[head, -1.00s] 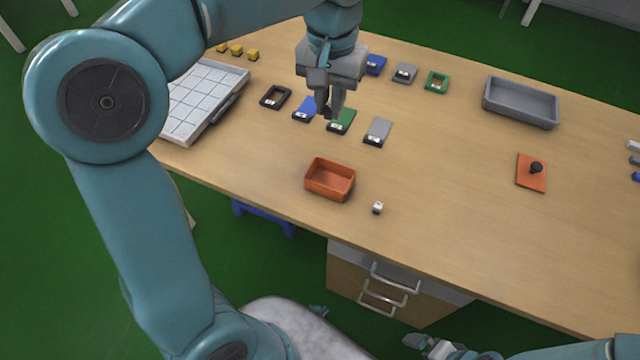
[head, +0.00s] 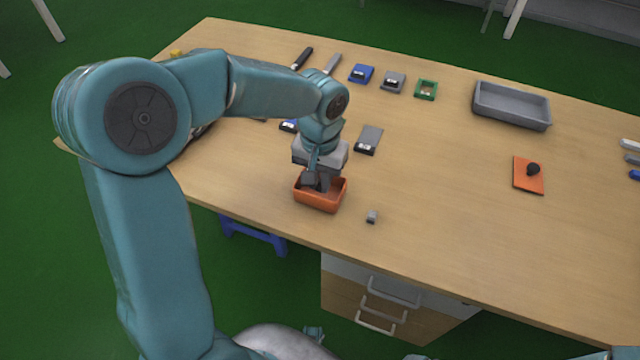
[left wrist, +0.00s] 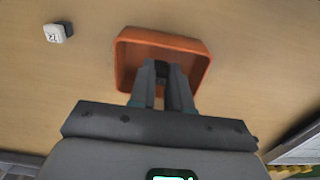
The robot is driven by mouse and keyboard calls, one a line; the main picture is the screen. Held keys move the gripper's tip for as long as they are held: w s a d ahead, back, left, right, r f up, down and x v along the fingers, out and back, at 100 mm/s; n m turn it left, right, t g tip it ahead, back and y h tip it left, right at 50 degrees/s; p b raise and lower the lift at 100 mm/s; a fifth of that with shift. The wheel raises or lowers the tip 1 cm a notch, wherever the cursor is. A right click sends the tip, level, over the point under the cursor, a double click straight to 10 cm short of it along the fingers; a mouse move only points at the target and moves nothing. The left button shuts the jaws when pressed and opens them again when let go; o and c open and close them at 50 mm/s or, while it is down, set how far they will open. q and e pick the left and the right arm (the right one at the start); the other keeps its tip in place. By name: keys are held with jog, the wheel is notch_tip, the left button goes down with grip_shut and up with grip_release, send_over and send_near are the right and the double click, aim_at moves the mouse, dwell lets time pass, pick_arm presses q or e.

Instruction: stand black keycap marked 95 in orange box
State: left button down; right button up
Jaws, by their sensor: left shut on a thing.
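The orange box (head: 314,202) stands near the table's front edge, and its wall also shows in the left wrist view (left wrist: 165,38). My left gripper (head: 322,184) points down into the box. In the left wrist view its two fingers (left wrist: 163,75) are shut on a small dark piece, the black keycap (left wrist: 163,68), inside the box outline. The keycap's marking is hidden, and I cannot tell whether it touches the box floor. Only a sliver of what may be my right gripper (head: 416,356) shows at the bottom edge of the head view.
A small keycap with a pale, marked top (left wrist: 54,33) lies on the table right of the box in the head view (head: 371,217). A grey tray (head: 511,107) and an orange plate with a black knob (head: 529,174) stand farther right. The table between is clear.

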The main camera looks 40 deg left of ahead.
pick_arm(q)
jog(key=shift+f, duration=0.85)
jog(key=shift+f, duration=0.2)
jog(key=c, duration=1.1)
grip_release()
jog(key=shift+r, duration=0.1)
notch_tip(320, 180, up, 12)
jog(key=shift+r+p, duration=0.2)
jog(key=shift+p, duration=1)
